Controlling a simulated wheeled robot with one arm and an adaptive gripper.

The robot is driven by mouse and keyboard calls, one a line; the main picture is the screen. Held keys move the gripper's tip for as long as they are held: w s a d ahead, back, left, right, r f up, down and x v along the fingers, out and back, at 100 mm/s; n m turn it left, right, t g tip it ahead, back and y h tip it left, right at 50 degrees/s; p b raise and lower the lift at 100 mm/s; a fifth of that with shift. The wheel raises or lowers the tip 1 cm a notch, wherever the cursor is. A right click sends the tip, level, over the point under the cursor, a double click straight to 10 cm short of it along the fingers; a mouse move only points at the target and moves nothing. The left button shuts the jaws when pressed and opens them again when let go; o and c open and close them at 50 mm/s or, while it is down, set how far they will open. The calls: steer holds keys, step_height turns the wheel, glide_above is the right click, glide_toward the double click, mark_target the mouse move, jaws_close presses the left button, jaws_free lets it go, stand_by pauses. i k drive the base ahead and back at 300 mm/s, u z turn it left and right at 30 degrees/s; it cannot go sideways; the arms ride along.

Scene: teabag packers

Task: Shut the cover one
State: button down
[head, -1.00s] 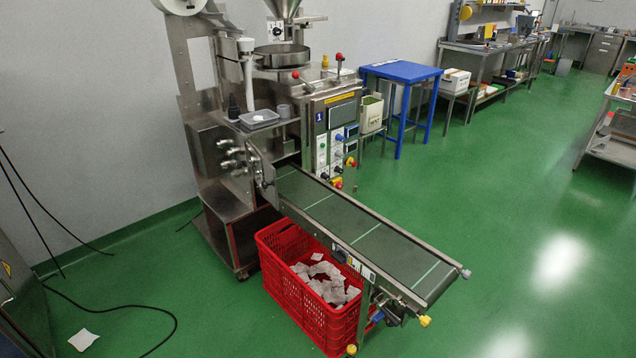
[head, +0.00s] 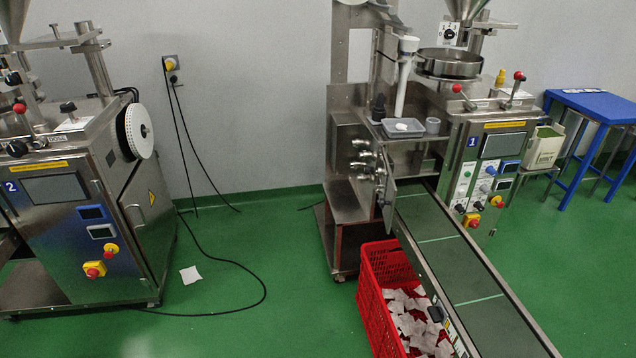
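The packing machine marked 1 (head: 490,160) stands right of centre in the head view, against the back wall. A narrow metal panel (head: 389,190) at its front left, above the upper end of the conveyor, looks like a cover standing out from the machine. I cannot tell for sure that it is the cover, nor how far open it is. Metal rollers or knobs (head: 362,157) show uncovered just left of it. My gripper is not in view.
A conveyor (head: 455,265) slopes from machine 1 to the lower right. A red crate (head: 377,315) with white teabags stands beside it. Machine 2 (head: 75,200) is at left. A black cable (head: 262,285) and white paper (head: 190,274) lie on the otherwise clear green floor between the machines.

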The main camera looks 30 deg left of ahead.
mark_target(387, 189)
steer(key=u, duration=0.85)
steer(key=i, duration=0.9)
steer(key=u, duration=1.2)
steer(key=i, duration=0.2)
steer(key=u, duration=0.35)
